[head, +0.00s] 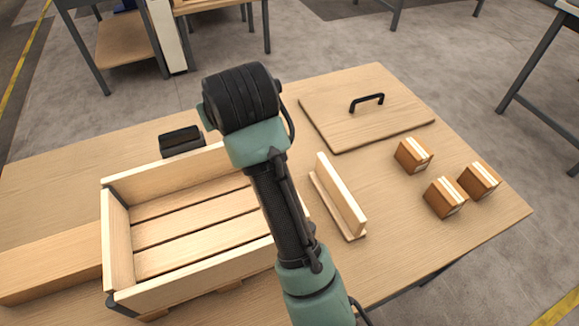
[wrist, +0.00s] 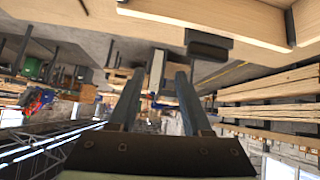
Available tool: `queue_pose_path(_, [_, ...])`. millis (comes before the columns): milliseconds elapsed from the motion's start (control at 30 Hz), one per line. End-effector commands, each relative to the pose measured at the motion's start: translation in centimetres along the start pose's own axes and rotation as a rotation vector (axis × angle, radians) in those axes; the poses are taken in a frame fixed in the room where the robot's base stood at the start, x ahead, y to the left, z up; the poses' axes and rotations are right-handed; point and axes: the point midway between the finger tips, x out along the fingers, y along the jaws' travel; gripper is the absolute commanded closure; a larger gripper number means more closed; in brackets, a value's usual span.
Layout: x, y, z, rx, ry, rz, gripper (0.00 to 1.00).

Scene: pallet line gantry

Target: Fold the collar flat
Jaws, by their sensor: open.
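The wooden collar (head: 117,243) stands upright as an open box on the table in the head view, left of my arm. Its back, left and front walls show, with dark metal at the left corners; its right end is hidden behind my arm. Slatted boards (head: 190,222) lie inside it. My gripper (wrist: 157,76) shows in the wrist view, with two dark fingers apart and nothing between them. In the head view my arm hides it. The wrist view looks tilted across the room, so I cannot tell its exact distance from the collar.
A dark block (head: 181,141) sits behind the collar. A thick beam (head: 50,262) lies left of it. Right of my arm are an upright board on a base (head: 340,198), a panel with a black handle (head: 350,125) and three small boxes (head: 413,155). Table space between them is clear.

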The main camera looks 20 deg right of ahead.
Motion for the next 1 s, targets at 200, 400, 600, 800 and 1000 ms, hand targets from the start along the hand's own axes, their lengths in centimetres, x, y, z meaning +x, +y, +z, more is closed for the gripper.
queue_pose_path(200, [-2.6,4.5,7.1,0.045,-0.496,-0.015,0.51])
queue_pose_path(400, [-5.4,6.5,12.0,0.084,-0.771,-0.036,0.51])
queue_pose_path(600, [-5.6,6.7,14.1,0.094,-0.841,-0.044,0.51])
queue_pose_path(800, [-3.5,6.5,16.4,0.095,-0.84,-0.043,0.51])
queue_pose_path(1000, [-0.7,6.2,19.5,0.094,-0.84,-0.042,0.51])
